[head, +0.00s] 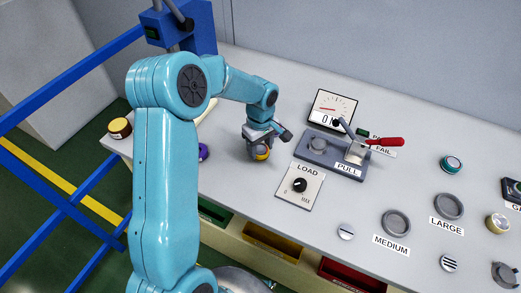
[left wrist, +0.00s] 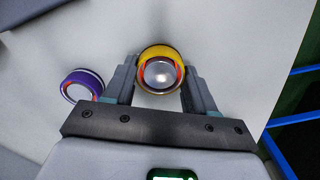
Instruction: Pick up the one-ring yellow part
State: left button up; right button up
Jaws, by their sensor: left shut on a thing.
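My left gripper (head: 260,143) is shut on a yellow part (head: 262,155) at or just above the table, left of the LOAD dial. The left wrist view shows the yellow part (left wrist: 161,70) between the two fingertips (left wrist: 160,80), with a yellow rim, a red-orange inside and a silver middle. I cannot tell its ring count. My right gripper is not in view.
A purple part (left wrist: 82,86) sits close beside my left finger; it also shows in the head view (head: 203,152). The LOAD panel (head: 300,186) and the PULL fixture with a red-handled lever (head: 385,141) stand to the right. Coloured bins (head: 272,240) line the front edge.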

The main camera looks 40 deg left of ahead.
pick_arm(q)
notch_tip(320, 180, up, 18)
jog(key=d+f+m, duration=0.6)
jog(key=d+m, duration=0.2)
jog(key=d, duration=0.1)
jog(key=w+d+f+m, duration=0.1)
jog(key=d+f+m, duration=0.5)
jog(key=d+m, duration=0.2)
jog(key=shift+d, duration=1.25)
notch_tip(320, 180, up, 13)
jog(key=n, duration=1.6)
send_over(260, 149)
jog(key=shift+f, duration=0.2)
